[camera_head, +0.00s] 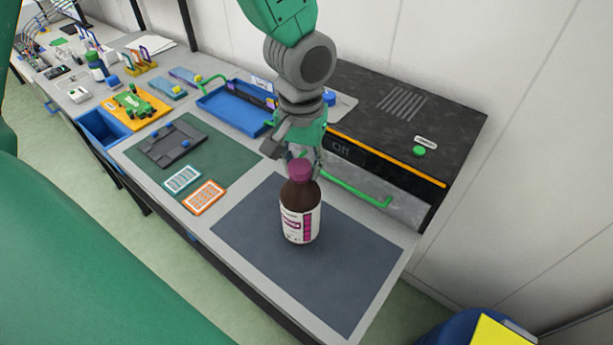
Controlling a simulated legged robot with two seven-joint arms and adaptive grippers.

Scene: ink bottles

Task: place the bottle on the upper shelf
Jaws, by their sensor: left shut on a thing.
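A brown bottle (299,211) with a magenta cap and a white and magenta label is upright over the dark mat (345,258) at the front right of the bench. My left gripper (302,160) reaches down from the top and is shut on the bottle near its cap. The fingertips are partly hidden behind the cap. I cannot tell whether the bottle's base touches the mat. No shelf can be clearly made out. My right gripper is not in view.
A black machine (400,115) with an "Off" display and a green handle (355,188) stands behind the bottle. A blue tray (235,112), a grey fixture (172,145) and two small cards lie to the left. The mat around the bottle is clear.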

